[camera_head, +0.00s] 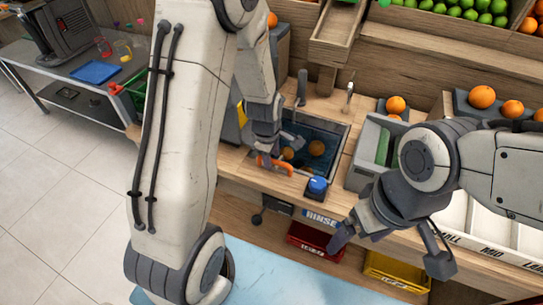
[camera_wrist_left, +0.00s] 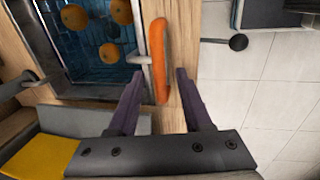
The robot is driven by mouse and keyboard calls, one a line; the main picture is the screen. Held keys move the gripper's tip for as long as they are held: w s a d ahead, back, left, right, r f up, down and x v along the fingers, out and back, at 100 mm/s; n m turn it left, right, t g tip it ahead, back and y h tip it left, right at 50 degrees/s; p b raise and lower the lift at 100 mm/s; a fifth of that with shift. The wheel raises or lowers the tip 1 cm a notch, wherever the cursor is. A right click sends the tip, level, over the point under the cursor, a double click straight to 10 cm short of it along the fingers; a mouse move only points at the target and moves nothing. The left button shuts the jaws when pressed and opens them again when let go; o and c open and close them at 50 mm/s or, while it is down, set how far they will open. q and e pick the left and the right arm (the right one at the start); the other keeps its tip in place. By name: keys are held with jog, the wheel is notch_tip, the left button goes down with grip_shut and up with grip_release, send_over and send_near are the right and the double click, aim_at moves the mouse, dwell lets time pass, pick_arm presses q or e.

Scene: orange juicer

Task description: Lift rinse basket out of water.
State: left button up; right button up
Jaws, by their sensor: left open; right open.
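The rinse basket shows as a dark mesh (camera_wrist_left: 98,53) in the water of the sink (camera_head: 333,133), with several oranges in it. Its orange handle (camera_wrist_left: 159,60) sticks out over the wooden counter edge; it also shows in the head view (camera_head: 275,166). My left gripper (camera_wrist_left: 160,82) is open, with one finger on each side of the handle's near end. I cannot tell whether the fingers touch it. In the head view my left gripper (camera_head: 270,146) is above the handle and partly hides the sink. My right gripper (camera_head: 390,252) is open and empty, in front of the counter.
A blue button (camera_head: 317,185) sits on the counter right of the handle. A faucet (camera_head: 301,88) stands behind the sink. A grey machine (camera_head: 374,150) stands to its right. Red (camera_head: 316,241) and yellow (camera_head: 397,272) crates are below the counter.

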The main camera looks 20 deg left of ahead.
pick_arm(q)
grip_shut()
jog(key=shift+r, duration=0.1)
dwell(1.2)
